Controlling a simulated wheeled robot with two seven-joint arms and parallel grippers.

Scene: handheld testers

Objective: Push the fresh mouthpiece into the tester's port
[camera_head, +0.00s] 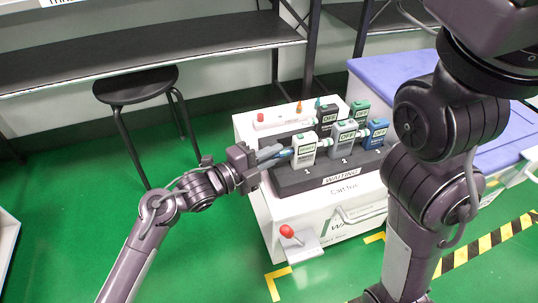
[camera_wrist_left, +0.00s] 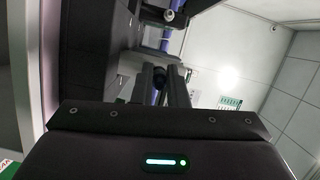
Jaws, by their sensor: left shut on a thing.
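The white tester (camera_head: 305,149) with a green top stands upright at the front left of a dark rack (camera_head: 295,181), above the number 1.
Grey (camera_head: 343,134), blue (camera_head: 376,133), black (camera_head: 327,114) and green (camera_head: 360,110) testers share the rack, close by. The rack stands on a white cart (camera_head: 345,218). A purple-lidded bin (camera_head: 390,68) is behind right. A stool (camera_head: 135,84) stands at left; green floor is free there.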

